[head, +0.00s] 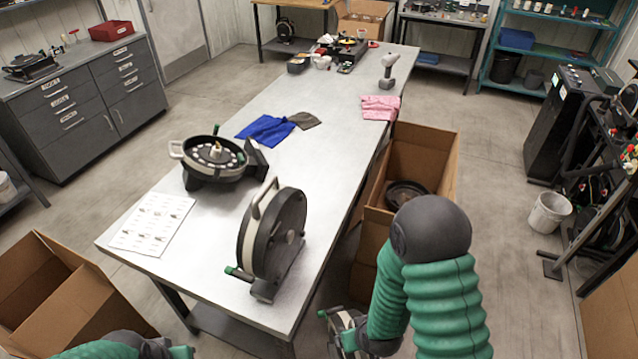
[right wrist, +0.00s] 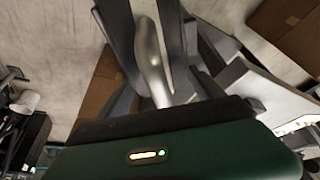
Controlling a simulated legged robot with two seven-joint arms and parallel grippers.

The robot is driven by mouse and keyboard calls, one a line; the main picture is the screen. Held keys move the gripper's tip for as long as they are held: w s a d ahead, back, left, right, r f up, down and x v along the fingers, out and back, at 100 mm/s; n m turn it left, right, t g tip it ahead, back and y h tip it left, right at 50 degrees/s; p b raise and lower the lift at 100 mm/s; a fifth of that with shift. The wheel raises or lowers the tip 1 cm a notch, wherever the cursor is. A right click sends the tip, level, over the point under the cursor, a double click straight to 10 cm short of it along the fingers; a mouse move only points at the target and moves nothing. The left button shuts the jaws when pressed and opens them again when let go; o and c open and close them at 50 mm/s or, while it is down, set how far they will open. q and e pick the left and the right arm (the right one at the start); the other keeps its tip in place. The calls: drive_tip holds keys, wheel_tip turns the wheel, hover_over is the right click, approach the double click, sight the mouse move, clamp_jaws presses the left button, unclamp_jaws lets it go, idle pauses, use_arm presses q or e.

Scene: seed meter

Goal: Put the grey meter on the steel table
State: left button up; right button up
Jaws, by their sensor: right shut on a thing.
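My right gripper (head: 352,338) is low beside the table's near right corner, mostly hidden by my forearm. It is shut on the grey meter (head: 336,326), of which only a pale grey part with green knobs shows, below the tabletop and off the table. In the right wrist view a smooth grey handle (right wrist: 150,55) lies between the fingers. The steel table (head: 330,130) runs away from me. My left gripper (head: 180,351) is at the bottom left edge, mostly cut off.
A black and cream meter (head: 272,232) stands upright at the table's near end. Another meter (head: 214,156) lies flat behind it, near a printed sheet (head: 152,222). Blue and pink cloths lie farther back. Cardboard boxes (head: 430,150) stand right of the table and at left. Mid-table is clear.

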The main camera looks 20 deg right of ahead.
wheel_tip(320, 180, up, 22)
drive_tip(key=p, duration=2)
drive_tip(key=shift+w+r, duration=0.15)
drive_tip(key=shift+r, duration=0.1)
